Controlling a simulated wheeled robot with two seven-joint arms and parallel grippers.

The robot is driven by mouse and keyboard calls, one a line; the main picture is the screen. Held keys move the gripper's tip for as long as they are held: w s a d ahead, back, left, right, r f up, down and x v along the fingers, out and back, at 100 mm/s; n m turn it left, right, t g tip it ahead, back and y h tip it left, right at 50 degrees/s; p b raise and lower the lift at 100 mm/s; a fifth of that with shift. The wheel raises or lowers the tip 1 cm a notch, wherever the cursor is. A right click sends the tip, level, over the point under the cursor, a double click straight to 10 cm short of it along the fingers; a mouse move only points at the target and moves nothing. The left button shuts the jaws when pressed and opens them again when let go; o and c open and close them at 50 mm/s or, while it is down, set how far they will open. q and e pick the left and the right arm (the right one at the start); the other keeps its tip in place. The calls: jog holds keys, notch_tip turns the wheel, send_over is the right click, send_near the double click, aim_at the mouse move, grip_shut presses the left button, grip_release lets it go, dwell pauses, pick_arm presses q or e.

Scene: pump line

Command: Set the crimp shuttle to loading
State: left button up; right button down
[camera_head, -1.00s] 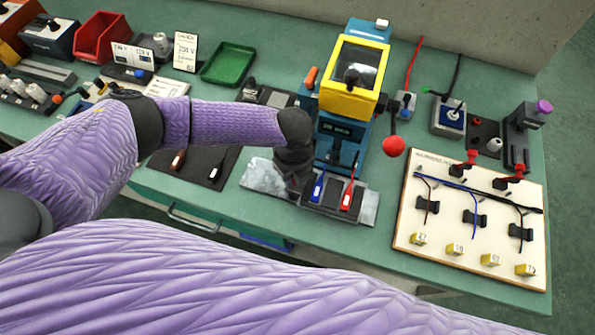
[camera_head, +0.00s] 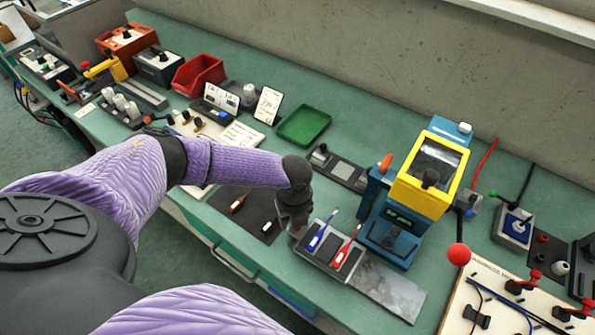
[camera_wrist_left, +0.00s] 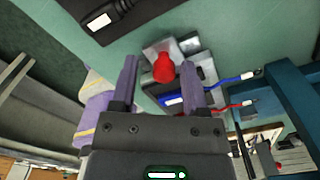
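The crimp shuttle (camera_head: 318,262) is a grey carriage bearing a blue-handled piece (camera_head: 318,236) and a red-handled piece (camera_head: 346,252). It sits at the left end of a bare metal plate (camera_head: 390,288), left of and in front of the blue and yellow press (camera_head: 402,215). My left gripper (camera_head: 296,230) is at the shuttle's left end, pointing down. In the left wrist view a red knob (camera_wrist_left: 163,68) on the shuttle shows between the two fingers (camera_wrist_left: 159,68), with gaps on both sides, so the gripper looks open. My right gripper is out of view.
A red ball-ended lever (camera_head: 459,254) stands out at the press's right. A dark mat with tools (camera_head: 249,207) lies just left of my left gripper. A green tray (camera_head: 304,125) is behind. A wire board (camera_head: 459,302) is at the right.

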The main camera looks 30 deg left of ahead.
pick_arm(q)
jog(key=shift+d, duration=0.1)
jog(key=shift+r, duration=0.35)
notch_tip(320, 180, up, 9)
jog(key=p, duration=0.3)
jog(key=shift+r, duration=0.15)
